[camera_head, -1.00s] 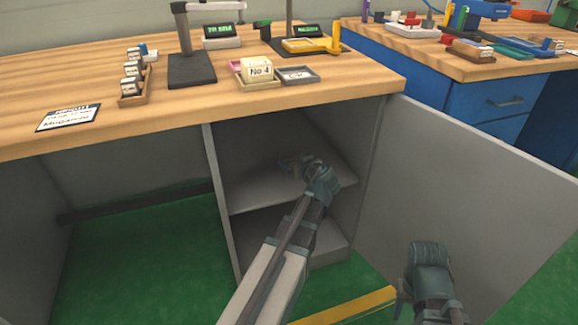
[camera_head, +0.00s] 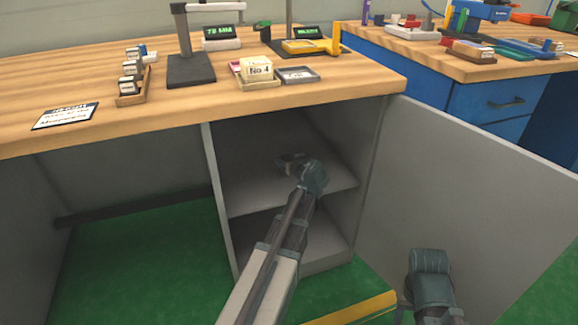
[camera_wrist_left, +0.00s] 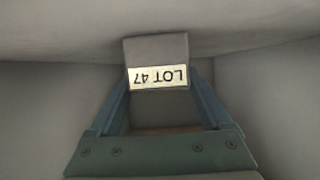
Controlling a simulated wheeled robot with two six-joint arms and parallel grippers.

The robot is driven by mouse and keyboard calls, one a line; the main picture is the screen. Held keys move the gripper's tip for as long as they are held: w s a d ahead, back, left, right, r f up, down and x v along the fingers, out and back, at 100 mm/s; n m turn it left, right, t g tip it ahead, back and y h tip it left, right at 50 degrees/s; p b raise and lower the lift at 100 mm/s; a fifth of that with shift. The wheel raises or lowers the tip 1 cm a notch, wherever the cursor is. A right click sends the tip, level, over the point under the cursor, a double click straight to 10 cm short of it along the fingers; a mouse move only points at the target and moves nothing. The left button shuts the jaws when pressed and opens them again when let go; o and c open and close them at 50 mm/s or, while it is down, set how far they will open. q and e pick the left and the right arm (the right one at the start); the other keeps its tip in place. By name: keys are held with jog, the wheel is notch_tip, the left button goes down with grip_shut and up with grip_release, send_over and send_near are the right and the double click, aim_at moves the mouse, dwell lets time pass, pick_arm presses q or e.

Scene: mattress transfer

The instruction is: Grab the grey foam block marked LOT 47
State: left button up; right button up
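The grey foam block (camera_wrist_left: 156,49) shows in the left wrist view with its pale LOT 47 label upside down. It sits between the fingertips of my left gripper (camera_wrist_left: 159,82). Both fingers lie against its sides, with no clear gap. In the head view, my left gripper (camera_head: 293,163) is inside the open cabinet, at the upper shelf. The block cannot be made out there behind the gripper. My right gripper (camera_head: 430,268) is low at the right, in front of the cabinet door; its fingers do not show clearly.
The cabinet's upper shelf (camera_head: 250,194) is otherwise bare, with side walls close on both sides. The open door (camera_head: 470,190) stands to the right. The wooden worktop (camera_head: 80,85) above carries trays, stamps and displays. Green floor (camera_head: 140,260) is free to the left.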

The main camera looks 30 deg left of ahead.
pick_arm(q)
jog(key=c, duration=1)
jog(key=shift+o, duration=0.2)
notch_tip(320, 180, up, 4)
jog(key=p, duration=0.3)
jog(key=shift+f, duration=0.25)
jog(key=shift+d+r+p, duration=0.25)
jog(key=shift+d+p, duration=0.05)
jog(key=shift+p, duration=0.25)
jog(key=d, duration=0.5)
jog(key=s+d, duration=0.1)
jog(key=d, duration=0.4)
jog(key=s+d+r+p, duration=0.1)
jog(key=d, duration=0.4)
jog(key=shift+s+d, duration=0.15)
jog(key=shift+s, duration=0.1)
